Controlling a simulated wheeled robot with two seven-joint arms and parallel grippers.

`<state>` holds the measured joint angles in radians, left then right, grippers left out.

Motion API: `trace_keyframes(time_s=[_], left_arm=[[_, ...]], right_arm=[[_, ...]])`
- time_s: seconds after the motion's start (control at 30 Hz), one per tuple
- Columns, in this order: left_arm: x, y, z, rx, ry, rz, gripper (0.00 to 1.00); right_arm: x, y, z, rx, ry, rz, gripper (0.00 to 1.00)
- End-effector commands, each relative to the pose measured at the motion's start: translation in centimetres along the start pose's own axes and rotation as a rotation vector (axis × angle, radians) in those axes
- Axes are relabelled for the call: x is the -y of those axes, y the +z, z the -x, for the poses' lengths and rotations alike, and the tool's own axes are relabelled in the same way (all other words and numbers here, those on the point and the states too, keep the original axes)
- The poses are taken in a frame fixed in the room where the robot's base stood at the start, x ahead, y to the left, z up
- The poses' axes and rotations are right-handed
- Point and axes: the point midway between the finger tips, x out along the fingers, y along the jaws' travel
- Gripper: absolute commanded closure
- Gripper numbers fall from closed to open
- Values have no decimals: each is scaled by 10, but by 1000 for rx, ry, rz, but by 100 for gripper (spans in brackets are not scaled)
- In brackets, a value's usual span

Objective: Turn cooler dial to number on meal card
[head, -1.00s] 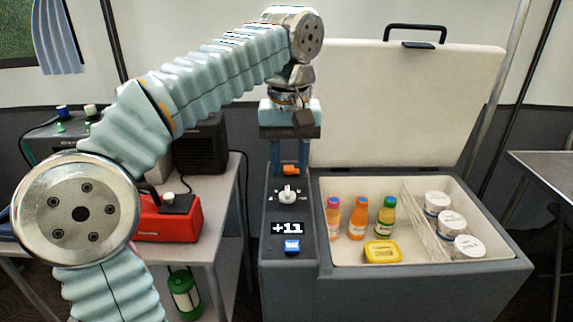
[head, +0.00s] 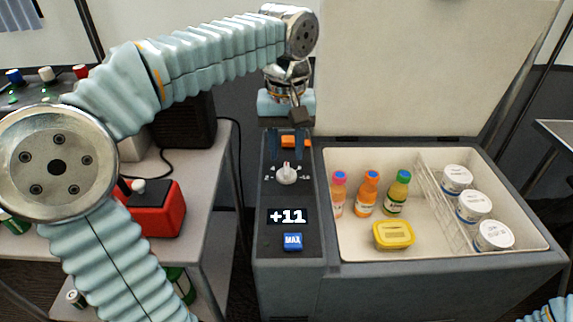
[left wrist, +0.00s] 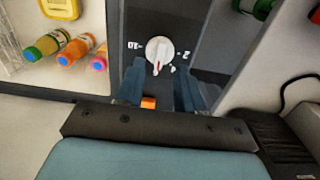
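The cooler dial (head: 287,173) is a white knob on the cooler's dark control panel, left of the open bin. The display (head: 287,216) below it reads +11. My left gripper (head: 288,157) is open and empty, pointing down over the panel just behind the dial. In the left wrist view, the dial (left wrist: 160,50) shows just past the gap between the open fingers of my left gripper (left wrist: 161,80), and I see no grip on it. No meal card can be made out. My right gripper is out of view; a bit of my right arm shows at bottom right.
An orange part (head: 296,142) lies behind the dial and a blue MAX button (head: 292,242) in front. The cooler bin holds bottles, a yellow tub (head: 394,235) and white tubs (head: 474,206). The raised lid (head: 420,70) stands behind. A red box (head: 157,208) sits on the left table.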

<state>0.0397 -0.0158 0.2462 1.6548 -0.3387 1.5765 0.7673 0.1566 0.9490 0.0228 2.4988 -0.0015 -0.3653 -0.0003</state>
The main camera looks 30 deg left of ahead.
Motion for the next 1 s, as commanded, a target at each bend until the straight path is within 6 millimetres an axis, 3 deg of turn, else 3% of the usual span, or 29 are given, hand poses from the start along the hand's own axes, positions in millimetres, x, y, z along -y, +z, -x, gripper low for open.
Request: trace_keyframes(time_s=[0.03, 0.2, 0.57, 0.67, 0.83, 1.0], left_arm=[[1, 0, -11, 2, -1, 1, 63], [0, 0, -32, 1, 0, 0, 63], [0, 0, -39, 0, 1, 0, 63], [0, 0, -39, 0, 1, 0, 74], [0, 0, -39, 0, 0, 0, 100], [0, 0, -39, 0, 0, 0, 100]], right_arm=[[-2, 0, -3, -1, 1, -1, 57], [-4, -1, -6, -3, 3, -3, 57], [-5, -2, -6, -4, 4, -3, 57], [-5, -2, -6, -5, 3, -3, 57], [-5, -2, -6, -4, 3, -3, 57], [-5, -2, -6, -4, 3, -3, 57]])
